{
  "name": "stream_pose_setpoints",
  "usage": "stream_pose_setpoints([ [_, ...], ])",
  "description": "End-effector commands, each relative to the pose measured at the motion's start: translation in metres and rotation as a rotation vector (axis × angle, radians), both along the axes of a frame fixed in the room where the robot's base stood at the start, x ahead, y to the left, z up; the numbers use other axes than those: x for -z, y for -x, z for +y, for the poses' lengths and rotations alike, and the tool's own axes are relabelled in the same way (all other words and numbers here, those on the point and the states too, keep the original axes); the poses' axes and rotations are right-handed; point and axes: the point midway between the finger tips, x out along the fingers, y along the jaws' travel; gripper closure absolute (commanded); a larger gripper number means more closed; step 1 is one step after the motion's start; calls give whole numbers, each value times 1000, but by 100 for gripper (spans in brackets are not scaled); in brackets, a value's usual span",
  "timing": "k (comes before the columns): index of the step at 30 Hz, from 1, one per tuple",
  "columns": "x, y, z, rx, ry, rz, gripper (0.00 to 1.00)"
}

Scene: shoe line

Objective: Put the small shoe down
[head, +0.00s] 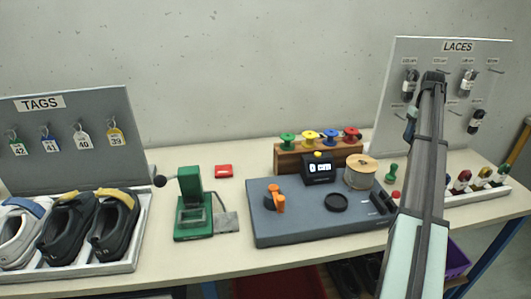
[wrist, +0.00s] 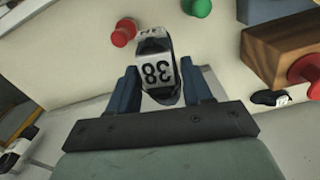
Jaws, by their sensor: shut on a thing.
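The small shoe (wrist: 162,90) is dark with a white patch marked 38, upside down in the wrist view. My gripper (wrist: 160,82) is shut on it, one blue-grey finger on each side. The shoe's far end points toward the top of the wrist view. Whether its underside touches a surface cannot be told. In the head view my arm reaches up the right side in front of the laces board, and the held shoe cannot be made out there.
A red knob (wrist: 123,32), a green stamp (wrist: 197,7) and a wooden spool rack (wrist: 268,45) lie near my gripper. The laces board (head: 388,85) stands behind my arm. A grey-blue workstation (head: 300,225) fills the middle.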

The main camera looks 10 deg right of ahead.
Motion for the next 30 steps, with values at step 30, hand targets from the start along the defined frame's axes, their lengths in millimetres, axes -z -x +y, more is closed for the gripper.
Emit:
stream_pose_setpoints([
  [30, 23, 84, 357, 99, 0, 1, 81],
])
